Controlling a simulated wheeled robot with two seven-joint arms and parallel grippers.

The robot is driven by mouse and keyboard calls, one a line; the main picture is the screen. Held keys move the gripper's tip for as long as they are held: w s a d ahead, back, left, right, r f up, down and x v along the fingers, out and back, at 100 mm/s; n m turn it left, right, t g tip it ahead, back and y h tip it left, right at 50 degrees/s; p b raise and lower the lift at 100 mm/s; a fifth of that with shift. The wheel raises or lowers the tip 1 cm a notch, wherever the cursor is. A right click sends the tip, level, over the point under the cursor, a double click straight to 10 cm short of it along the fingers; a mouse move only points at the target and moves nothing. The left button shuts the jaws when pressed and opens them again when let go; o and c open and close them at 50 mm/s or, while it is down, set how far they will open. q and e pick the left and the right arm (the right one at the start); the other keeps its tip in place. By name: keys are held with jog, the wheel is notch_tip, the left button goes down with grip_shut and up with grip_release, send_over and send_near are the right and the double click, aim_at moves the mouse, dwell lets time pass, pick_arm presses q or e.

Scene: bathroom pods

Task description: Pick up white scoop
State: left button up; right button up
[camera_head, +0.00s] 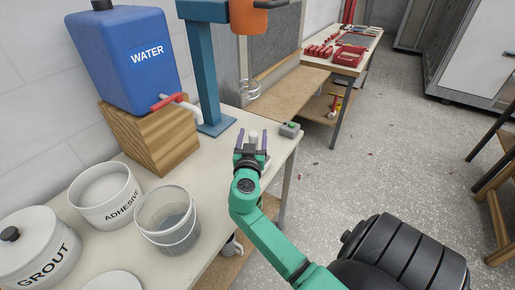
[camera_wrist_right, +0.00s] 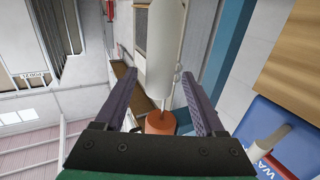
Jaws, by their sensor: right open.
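A small white piece, likely the white scoop (camera_head: 253,136), shows between or just beyond the fingers. In the right wrist view a long, smooth white shape, likely the scoop (camera_wrist_right: 165,50), lies between the open fingers of the right gripper (camera_wrist_right: 160,75), with gaps at both sides. I cannot tell how far beyond the fingertips it is. Its full outline is hidden. My left gripper is not in view.
A blue water tank (camera_head: 125,60) with a red-and-white tap stands on a wooden block (camera_head: 155,140). A teal stand (camera_head: 204,75) holds an orange part. Adhesive (camera_head: 103,196) and grout (camera_head: 38,250) buckets and a clear bucket (camera_head: 167,217) fill the table's left. Open floor lies right.

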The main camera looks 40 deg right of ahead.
jog(key=x, duration=0.1)
jog(key=p+x, duration=0.1)
jog(key=shift+w+d+r, duration=0.15)
jog(key=shift+d+r, duration=0.15)
jog(key=shift+w+d+f, duration=0.1)
jog(key=shift+d+f, duration=0.05)
jog(key=shift+f, duration=0.1)
jog(key=shift+c, duration=0.6)
grip_shut()
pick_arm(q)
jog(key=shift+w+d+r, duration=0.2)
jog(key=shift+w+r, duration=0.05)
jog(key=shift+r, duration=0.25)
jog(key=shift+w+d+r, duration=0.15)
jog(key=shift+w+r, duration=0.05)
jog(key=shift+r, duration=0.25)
